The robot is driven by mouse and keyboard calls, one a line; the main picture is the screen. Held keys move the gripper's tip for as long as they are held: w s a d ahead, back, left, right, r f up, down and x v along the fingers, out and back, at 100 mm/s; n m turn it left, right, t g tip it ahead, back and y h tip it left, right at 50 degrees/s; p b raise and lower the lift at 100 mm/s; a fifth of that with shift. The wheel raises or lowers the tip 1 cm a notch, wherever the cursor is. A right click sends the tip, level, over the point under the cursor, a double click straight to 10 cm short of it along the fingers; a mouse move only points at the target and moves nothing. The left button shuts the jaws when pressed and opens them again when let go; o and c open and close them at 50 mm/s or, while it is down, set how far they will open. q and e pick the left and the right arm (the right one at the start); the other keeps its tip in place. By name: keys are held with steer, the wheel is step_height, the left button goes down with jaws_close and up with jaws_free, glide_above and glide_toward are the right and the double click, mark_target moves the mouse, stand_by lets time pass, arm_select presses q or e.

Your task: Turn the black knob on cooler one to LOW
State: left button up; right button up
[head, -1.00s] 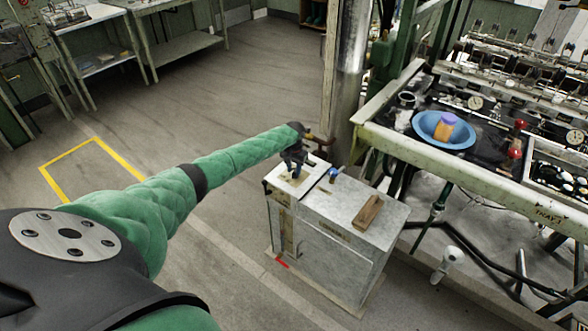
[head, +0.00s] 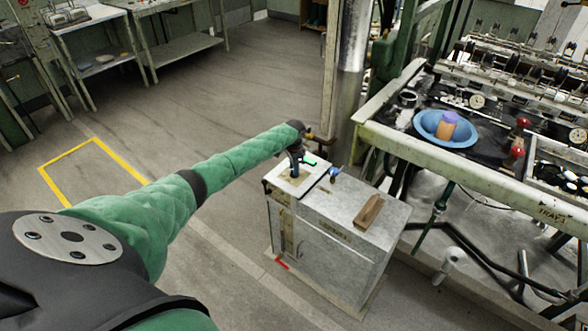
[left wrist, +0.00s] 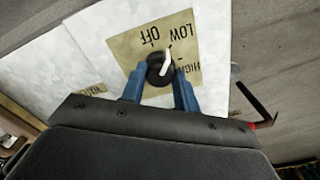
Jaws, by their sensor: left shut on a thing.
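Cooler one seems to be the grey metal cabinet (head: 345,245) in the middle of the head view; its number cannot be read. The black knob (left wrist: 157,72) sits on a tan label plate (left wrist: 135,46) with the words OFF, LOW and HIGH, on the cabinet's pale top panel. The knob's white pointer points up and slightly right, close to LOW. My left gripper (head: 296,171) reaches down onto this panel. In the left wrist view its blue fingers (left wrist: 160,88) are shut on the knob, one on each side. My right gripper is not in view.
A wooden block (head: 368,211) and a small blue knob (head: 334,173) are on the cabinet's top. A metal column (head: 347,100) stands behind it. To the right is a bench rail (head: 470,171), with a blue basin (head: 424,128) behind it. Floor on the left is clear.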

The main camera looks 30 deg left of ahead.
arm_select(q)
steer(key=shift+m, duration=0.3)
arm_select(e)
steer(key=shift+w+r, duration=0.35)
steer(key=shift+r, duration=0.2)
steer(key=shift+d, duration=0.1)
arm_select(q)
steer(key=o, duration=1)
steer(key=shift+c, duration=0.2)
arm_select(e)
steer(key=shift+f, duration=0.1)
arm_select(q)
steer(key=shift+r, duration=0.1)
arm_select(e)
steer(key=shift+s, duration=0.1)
